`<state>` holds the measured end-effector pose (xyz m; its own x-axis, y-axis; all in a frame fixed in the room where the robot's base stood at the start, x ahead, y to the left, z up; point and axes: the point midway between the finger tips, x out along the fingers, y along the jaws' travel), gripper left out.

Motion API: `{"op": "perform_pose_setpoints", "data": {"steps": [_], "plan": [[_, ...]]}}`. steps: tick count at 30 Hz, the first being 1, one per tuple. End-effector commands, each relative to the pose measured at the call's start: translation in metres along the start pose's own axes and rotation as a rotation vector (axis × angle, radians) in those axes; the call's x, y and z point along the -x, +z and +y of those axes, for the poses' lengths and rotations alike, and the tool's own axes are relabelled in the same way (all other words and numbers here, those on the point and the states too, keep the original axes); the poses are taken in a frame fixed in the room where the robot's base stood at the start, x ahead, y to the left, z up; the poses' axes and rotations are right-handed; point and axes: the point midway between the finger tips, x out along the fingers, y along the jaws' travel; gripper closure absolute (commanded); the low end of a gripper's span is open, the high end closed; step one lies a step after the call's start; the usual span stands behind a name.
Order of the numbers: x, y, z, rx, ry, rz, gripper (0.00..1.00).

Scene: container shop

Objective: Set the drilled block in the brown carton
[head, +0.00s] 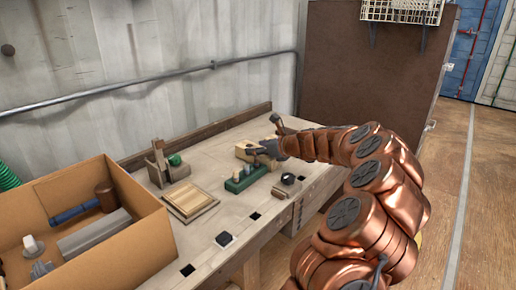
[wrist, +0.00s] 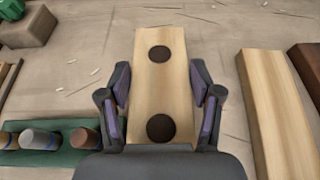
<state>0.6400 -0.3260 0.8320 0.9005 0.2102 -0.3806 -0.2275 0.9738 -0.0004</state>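The drilled block (wrist: 163,90) is pale wood with two dark round holes. It lies on the workbench, between the fingers of my gripper (wrist: 161,80) in the wrist view. The fingers are spread on either side, with narrow gaps appearing between the pads and the block. In the head view, my gripper (head: 262,152) is at the pale block (head: 243,148) and hides part of it.
A green holder (wrist: 62,158) with several pegs is left of the block. Another pale wood strip (wrist: 275,110) lies to its right. Small black items are near the bench's front edge.

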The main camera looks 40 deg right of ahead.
Motion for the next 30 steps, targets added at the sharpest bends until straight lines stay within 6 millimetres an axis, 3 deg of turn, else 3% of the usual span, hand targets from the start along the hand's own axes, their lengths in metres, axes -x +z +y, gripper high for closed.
{"op": "perform_pose_setpoints", "data": {"steps": [6, 17, 30], "plan": [[0.000, 0.000, 0.000, 0.000, 0.000, 0.000, 0.13], [0.001, 0.002, 0.000, 0.001, -0.001, 0.001, 0.13], [0.066, 0.003, -0.001, -0.001, -0.004, 0.000, 0.13]]}}
